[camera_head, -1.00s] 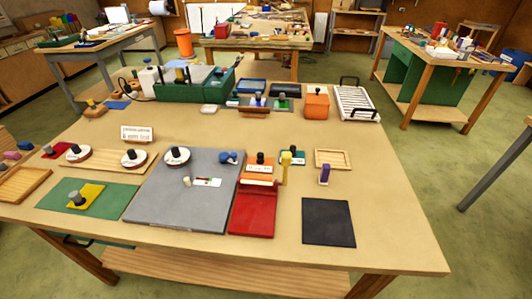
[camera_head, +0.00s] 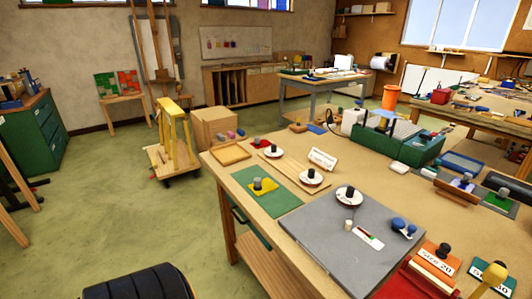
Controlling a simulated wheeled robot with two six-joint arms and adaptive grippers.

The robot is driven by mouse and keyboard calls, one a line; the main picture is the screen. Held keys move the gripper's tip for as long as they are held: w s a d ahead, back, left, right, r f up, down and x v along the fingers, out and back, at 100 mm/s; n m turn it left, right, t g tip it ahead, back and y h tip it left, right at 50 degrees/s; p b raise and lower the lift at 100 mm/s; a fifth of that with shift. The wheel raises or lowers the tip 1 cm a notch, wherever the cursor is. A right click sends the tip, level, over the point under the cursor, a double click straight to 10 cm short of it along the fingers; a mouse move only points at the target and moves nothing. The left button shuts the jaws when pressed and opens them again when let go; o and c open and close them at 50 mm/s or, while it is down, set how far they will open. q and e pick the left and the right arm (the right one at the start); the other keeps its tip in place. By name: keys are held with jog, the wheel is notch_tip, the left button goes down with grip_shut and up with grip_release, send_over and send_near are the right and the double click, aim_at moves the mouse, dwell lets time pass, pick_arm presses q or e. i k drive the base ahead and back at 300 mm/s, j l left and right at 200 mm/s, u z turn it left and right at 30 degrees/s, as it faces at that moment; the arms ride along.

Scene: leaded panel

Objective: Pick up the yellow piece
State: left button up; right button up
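The workbench (camera_head: 345,158) also carries a wooden tray (camera_head: 231,153), white round pieces with black knobs, a grey board (camera_head: 330,245) and a red block. A cart with a yellow frame (camera_head: 175,135) stands left of the bench. Open floor lies in front of its left end.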

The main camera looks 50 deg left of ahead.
aim_at(260, 187)
jog(key=u, duration=1.6)
